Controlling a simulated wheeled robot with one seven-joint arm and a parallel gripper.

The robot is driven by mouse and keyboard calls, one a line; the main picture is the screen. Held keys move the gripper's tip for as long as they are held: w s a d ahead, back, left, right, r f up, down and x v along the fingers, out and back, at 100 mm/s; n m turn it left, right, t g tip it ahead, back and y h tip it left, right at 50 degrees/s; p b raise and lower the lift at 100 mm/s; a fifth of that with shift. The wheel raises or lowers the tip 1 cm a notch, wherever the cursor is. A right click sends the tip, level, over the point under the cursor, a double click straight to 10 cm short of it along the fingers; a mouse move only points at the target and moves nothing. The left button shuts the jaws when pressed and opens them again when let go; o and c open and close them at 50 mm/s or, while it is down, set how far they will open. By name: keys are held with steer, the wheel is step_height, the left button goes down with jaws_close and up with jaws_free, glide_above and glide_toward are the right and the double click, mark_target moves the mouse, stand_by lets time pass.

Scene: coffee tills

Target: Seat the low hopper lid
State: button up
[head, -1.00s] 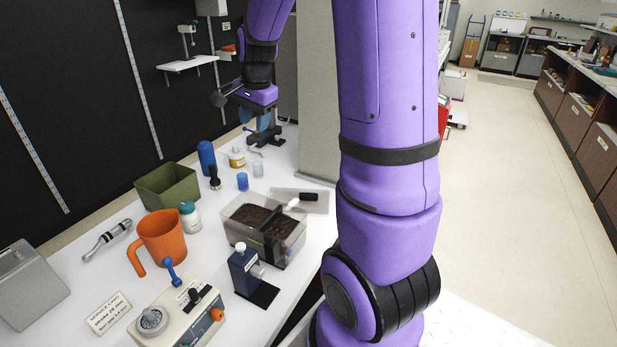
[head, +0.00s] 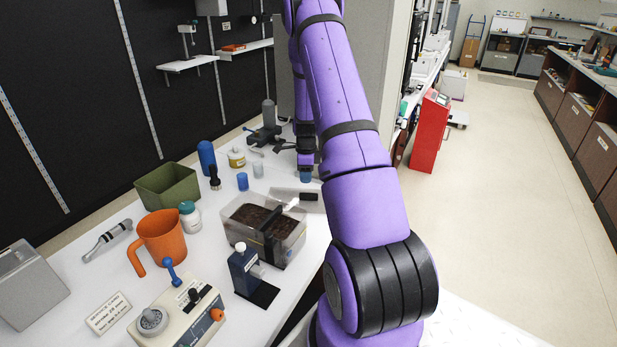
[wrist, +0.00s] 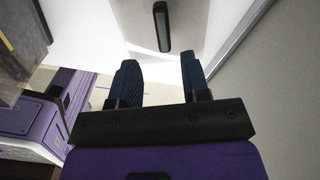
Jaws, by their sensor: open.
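The lid, a flat grey plate (head: 314,207) with a black bar handle (head: 308,197), lies on the white table just behind the clear hopper (head: 290,240). The hopper is open-topped, holds dark brown grounds and has a black divider across it. My gripper (head: 305,177) is beyond the lid, pointing down, open and empty. In the wrist view the two blue fingers (wrist: 158,62) are apart, and the lid's handle (wrist: 161,27) lies ahead of them, roughly in line with the gap. The hopper's corner (wrist: 22,40) shows at the left of the wrist view.

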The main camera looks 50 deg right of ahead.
mark_target(309, 194)
steer(key=shift+s+d+f+m, duration=0.15)
steer(key=shift+d+f, duration=0.05)
steer(key=shift+f, duration=0.25)
steer(key=shift+s+d+f+m, duration=0.1)
steer(key=shift+d+f+m, duration=0.1)
steer(key=shift+f, duration=0.25)
step_height(309, 194, down, 7)
steer(key=shift+r, duration=0.15)
steer(key=shift+c, duration=1.1)
jaws_close()
